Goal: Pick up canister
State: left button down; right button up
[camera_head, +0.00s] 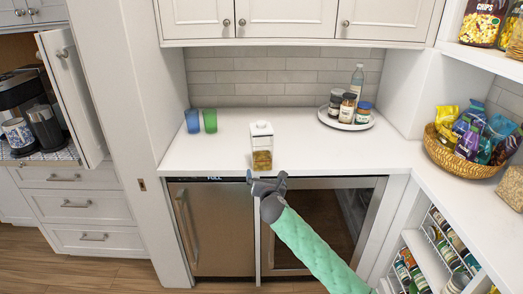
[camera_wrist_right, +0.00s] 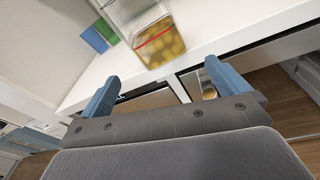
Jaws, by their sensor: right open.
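The canister (camera_head: 262,147) is a clear, upright square container with a white lid and yellowish contents. It stands near the front edge of the white counter (camera_head: 215,155). In the right wrist view the canister (camera_wrist_right: 155,40) is just beyond the fingertips, near the middle of the gap. My right gripper (camera_head: 266,177) is in front of the counter edge, just short of the canister and lower in the picture. Its two blue fingers (camera_wrist_right: 162,78) are spread apart with nothing between them. My left gripper does not show in either view.
A round tray (camera_head: 324,119) with jars and a bottle is at the back right. A snack basket (camera_head: 459,160) sits on the right counter. The counter around the canister is clear.

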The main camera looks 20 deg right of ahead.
aim_at(264, 152)
jog(key=w+r+n, duration=0.2)
jog(key=r, duration=0.1)
jog(key=w+d+r+n+t, duration=0.1)
jog(key=r, duration=0.1)
jog(key=shift+w+d+r, duration=0.1)
jog(key=shift+w+r, duration=0.1)
jog(key=shift+w, duration=0.2)
jog(key=shift+w+d+r+n, duration=0.1)
jog(key=shift+w+r+n, duration=0.1)
jog(key=shift+w+n, duration=0.1)
jog(key=shift+w+d+r+p, duration=0.15)
jog(key=shift+w+p, duration=0.45)
jog(key=shift+w, duration=0.45)
jog(key=w+p, duration=0.2)
jog(key=w, duration=0.2)
jog(key=shift+w+d, duration=0.15)
jog(key=shift+w, duration=0.05)
jog(key=shift+w+d+f, duration=0.1)
jog(key=shift+w+f, duration=0.15)
jog(key=shift+w, duration=0.25)
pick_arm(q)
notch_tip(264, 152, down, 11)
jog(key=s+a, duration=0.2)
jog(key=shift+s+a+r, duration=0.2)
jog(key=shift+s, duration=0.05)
pick_arm(e)
jog(key=shift+c, duration=0.4)
jog(key=c, duration=1.1)
jog(key=shift+c, duration=0.6)
